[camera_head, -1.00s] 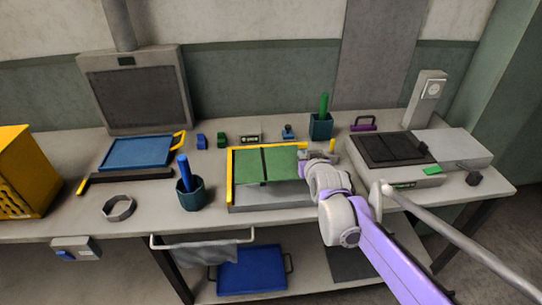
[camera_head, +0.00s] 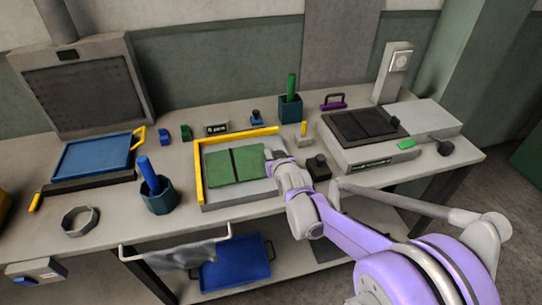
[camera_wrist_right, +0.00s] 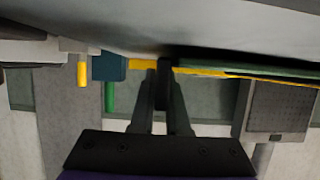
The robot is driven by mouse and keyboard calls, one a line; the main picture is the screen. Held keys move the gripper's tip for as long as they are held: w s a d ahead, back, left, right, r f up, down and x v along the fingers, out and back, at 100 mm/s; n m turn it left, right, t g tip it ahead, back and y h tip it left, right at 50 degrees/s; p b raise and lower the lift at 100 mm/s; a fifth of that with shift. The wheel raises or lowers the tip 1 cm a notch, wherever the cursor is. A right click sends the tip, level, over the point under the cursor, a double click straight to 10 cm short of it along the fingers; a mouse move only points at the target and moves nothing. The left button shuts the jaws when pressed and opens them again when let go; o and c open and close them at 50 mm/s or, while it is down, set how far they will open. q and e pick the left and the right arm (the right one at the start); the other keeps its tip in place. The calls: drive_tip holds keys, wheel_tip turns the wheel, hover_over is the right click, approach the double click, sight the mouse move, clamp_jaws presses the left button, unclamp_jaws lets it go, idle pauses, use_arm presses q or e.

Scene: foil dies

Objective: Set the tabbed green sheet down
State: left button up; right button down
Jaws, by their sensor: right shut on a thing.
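The green sheet (camera_head: 222,168), with a dark line across its middle, lies level inside the outline of a grey tray (camera_head: 237,198) with yellow rails (camera_head: 198,170) along its left and back sides. I cannot tell whether the sheet touches the tray floor. My right gripper (camera_head: 272,156) is at the sheet's right edge. In the right wrist view its fingers (camera_wrist_right: 162,95) are shut on a dark tab, and the sheet (camera_wrist_right: 240,68) shows edge-on as a thin strip. The tab is mostly hidden by the gripper in the head view. My left gripper is out of view.
A teal cup with a blue rod (camera_head: 158,197) stands left of the tray. A black-knobbed block (camera_head: 318,167) and a yellow-pegged block (camera_head: 304,138) stand close to its right. A dark-topped machine (camera_head: 360,140) is farther right. A small display (camera_head: 216,129) stands behind.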

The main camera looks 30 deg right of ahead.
drive_tip(key=shift+f, duration=0.25)
drive_tip(key=c, duration=0.9)
unclamp_jaws()
drive_tip(key=p+v, duration=0.1)
drive_tip(key=v, duration=1.1)
drive_tip(key=s+a+f+n+g+y, duration=0.1)
drive_tip(key=s+a+f+g, duration=0.1)
drive_tip(key=s, duration=0.5)
drive_tip(key=s+a+f+n+g+y, duration=0.1)
drive_tip(key=s+a+f+g, duration=0.2)
drive_tip(key=s, duration=0.4)
drive_tip(key=s+a+f+g+y, duration=0.1)
drive_tip(key=s+a+f+g, duration=0.2)
drive_tip(key=s+a+f, duration=0.2)
drive_tip(key=shift+s+a+f+n, duration=0.1)
drive_tip(key=shift+s+a+n, duration=0.3)
drive_tip(key=shift+s+a, duration=0.5)
